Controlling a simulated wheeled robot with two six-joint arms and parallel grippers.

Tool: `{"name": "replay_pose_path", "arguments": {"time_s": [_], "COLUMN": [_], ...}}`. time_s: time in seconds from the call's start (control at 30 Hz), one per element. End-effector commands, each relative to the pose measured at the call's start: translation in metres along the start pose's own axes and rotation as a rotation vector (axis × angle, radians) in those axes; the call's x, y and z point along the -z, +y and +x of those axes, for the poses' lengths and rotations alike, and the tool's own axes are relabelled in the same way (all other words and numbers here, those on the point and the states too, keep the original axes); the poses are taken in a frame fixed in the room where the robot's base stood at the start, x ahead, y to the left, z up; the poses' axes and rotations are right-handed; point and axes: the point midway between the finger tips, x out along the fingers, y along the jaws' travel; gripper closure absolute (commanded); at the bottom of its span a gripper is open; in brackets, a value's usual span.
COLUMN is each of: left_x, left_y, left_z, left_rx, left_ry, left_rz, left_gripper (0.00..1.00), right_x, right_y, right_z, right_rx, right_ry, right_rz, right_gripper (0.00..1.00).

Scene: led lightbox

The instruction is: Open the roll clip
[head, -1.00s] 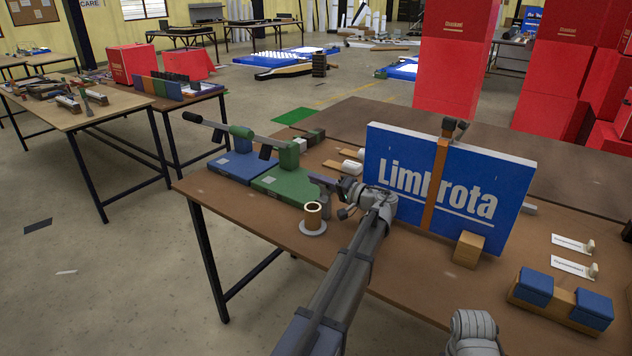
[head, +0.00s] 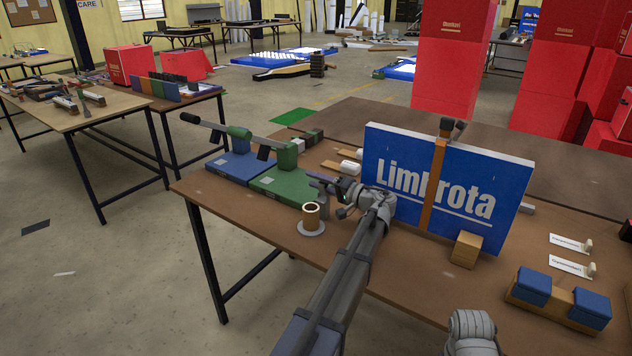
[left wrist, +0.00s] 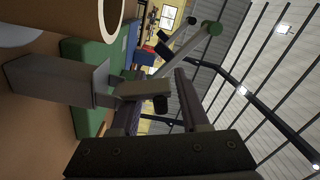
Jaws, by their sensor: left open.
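My left gripper (head: 321,183) is open over the front left of the bench, by the green base. In the left wrist view its two fingers (left wrist: 160,110) are apart. A grey upright piece with a small lever (left wrist: 143,88), which looks like the roll clip, shows at and between the fingers; I cannot tell whether they touch it. A brown roll (head: 311,214) stands on a grey disc just in front of the gripper; its pale rim also shows in the left wrist view (left wrist: 112,18). In the head view my gripper and wrist partly hide the clip.
A green base (head: 275,184) and a blue base (head: 232,166) carry a long grey lever arm (head: 215,127). A blue lettered panel (head: 470,190) stands right of my left arm, with a wooden block (head: 466,249) before it. A padded wooden stand (head: 560,302) sits at front right.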

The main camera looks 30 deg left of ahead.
Motion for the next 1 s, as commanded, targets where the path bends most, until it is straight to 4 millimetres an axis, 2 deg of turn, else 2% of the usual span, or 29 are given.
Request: {"name": "replay_pose_path", "arguments": {"time_s": [0.17, 0.27, 0.5, 0.7, 1.0], "left_x": [0.001, 0.001, 0.001, 0.000, 0.000], "left_y": [0.000, 0.000, 0.000, 0.000, 0.000], "left_z": [-0.001, -0.009, -0.048, -0.071, -0.079], "left_rx": [0.001, 0.001, 0.000, 0.000, 0.000], "left_ry": [0.001, 0.002, 0.003, 0.001, 0.001], "left_rz": [0.000, 0.000, 0.000, 0.000, 0.000], "left_gripper": [0.55, 0.55, 0.55, 0.55, 0.55], "right_x": [0.000, 0.000, 0.000, 0.000, 0.000], "right_y": [0.000, 0.000, 0.000, 0.000, 0.000], "right_z": [0.000, 0.000, 0.000, 0.000, 0.000], "right_rx": [0.000, 0.000, 0.000, 0.000, 0.000], "right_ry": [0.000, 0.000, 0.000, 0.000, 0.000], "right_rz": [0.000, 0.000, 0.000, 0.000, 0.000], "right_gripper": [0.50, 0.50, 0.50, 0.50, 0.50]}}
